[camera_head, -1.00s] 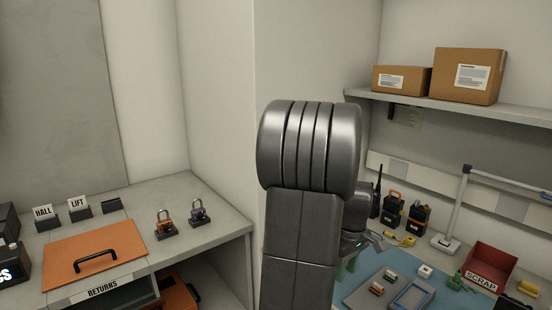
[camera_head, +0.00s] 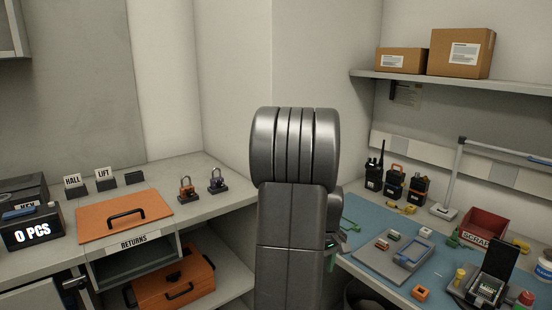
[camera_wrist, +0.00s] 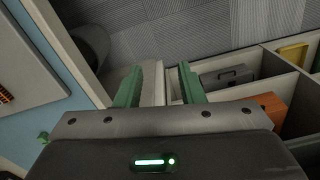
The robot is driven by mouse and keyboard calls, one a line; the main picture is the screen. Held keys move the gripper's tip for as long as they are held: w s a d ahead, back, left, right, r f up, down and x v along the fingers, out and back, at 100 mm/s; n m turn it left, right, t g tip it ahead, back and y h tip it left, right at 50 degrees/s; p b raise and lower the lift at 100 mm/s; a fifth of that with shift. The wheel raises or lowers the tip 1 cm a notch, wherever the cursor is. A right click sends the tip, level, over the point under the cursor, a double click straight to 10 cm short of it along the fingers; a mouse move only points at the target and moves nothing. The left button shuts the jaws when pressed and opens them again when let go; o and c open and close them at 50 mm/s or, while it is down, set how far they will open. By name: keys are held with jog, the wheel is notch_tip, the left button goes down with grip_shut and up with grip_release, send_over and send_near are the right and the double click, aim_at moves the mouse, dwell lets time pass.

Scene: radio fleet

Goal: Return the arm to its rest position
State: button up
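My gripper (camera_wrist: 159,84) shows in the wrist view with its two green fingers apart and nothing between them. It points down past a white cabinet edge towards the grey floor. In the head view my arm stands upright in the middle, its thick rounded joint on top. It hides most of my gripper there; only a dark part with a small green light shows at its right side.
At right is a workbench with a blue mat (camera_head: 365,213), radios (camera_head: 395,183), a red scrap bin (camera_head: 484,227) and small parts. At left a counter holds an orange lid (camera_head: 110,219), padlocks (camera_head: 187,189) and a display box (camera_head: 32,230). Below is an orange toolbox (camera_head: 178,284).

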jog(key=shift+w+a+f+m+b, duration=0.15)
jog(key=shift+a+f+b, duration=0.15)
jog(key=shift+f, duration=0.25)
jog(key=shift+w+a+f+m+b, duration=0.2)
jog(key=shift+a+f, duration=0.2)
jog(key=shift+f, duration=0.15)
jog(key=shift+s, duration=0.1)
